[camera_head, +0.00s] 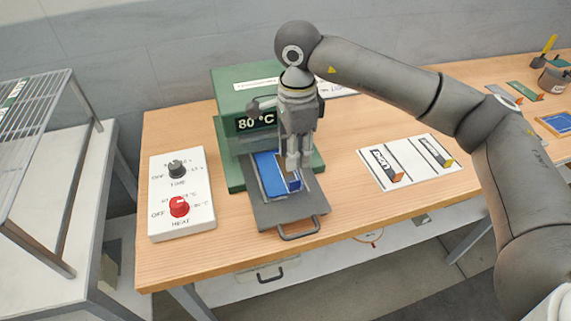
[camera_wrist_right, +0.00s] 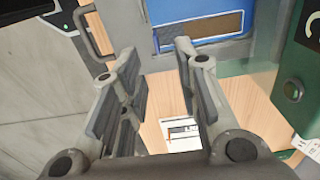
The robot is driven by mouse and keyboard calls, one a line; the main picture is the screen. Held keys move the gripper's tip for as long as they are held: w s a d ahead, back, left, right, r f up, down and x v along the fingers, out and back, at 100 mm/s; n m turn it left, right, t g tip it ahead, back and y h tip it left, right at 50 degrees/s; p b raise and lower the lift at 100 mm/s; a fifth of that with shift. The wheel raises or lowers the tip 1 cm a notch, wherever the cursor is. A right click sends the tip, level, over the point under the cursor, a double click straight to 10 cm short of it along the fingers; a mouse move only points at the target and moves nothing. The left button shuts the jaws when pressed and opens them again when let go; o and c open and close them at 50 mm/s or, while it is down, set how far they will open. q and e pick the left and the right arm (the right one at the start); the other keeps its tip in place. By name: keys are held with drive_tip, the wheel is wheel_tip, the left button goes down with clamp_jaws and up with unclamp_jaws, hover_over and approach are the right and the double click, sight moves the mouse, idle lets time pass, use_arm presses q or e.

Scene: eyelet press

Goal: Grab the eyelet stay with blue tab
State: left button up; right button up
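My right gripper (camera_head: 292,162) points down over the grey tray (camera_head: 262,217) of the green press. In the right wrist view its two fingers (camera_wrist_right: 157,55) stand apart with nothing clearly between them. On the tray lies a flat blue piece (camera_head: 268,172); in the right wrist view a blue surface with a brown strip (camera_wrist_right: 201,29) shows beyond the fingertips. A small blue block (camera_head: 295,184) sits just below the fingertips; it may be the blue tab. The gripper partly hides this spot, and I cannot make out the stay itself. My left gripper is out of view.
The green press (camera_head: 228,85) with an 80 °C display stands behind the tray. A white control box (camera_head: 182,215) with two knobs is left. A white card (camera_head: 407,160) with orange-tabbed and yellow-tabbed pieces lies right. A wire rack (camera_head: 30,110) stands far left.

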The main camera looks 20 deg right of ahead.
sight(295, 181)
drive_tip(key=f, duration=0.1)
drive_tip(key=s+f, duration=0.1)
drive_tip(key=f, duration=0.1)
drive_tip(key=shift+f+p, duration=0.15)
drive_tip(key=shift+p, duration=0.2)
drive_tip(key=shift+f, duration=0.25)
drive_tip(key=shift+w+f+p, duration=0.1)
drive_tip(key=shift+f+p, duration=0.2)
drive_tip(key=shift+p, duration=0.05)
wheel_tip(295, 181, down, 4)
drive_tip(key=shift+w+r+p, duration=0.1)
drive_tip(key=shift+r+p, duration=0.15)
drive_tip(key=shift+p, duration=0.65)
drive_tip(key=shift+f, duration=0.55)
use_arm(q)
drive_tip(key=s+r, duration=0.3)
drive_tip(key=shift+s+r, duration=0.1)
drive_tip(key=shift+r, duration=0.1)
use_arm(e)
clamp_jaws()
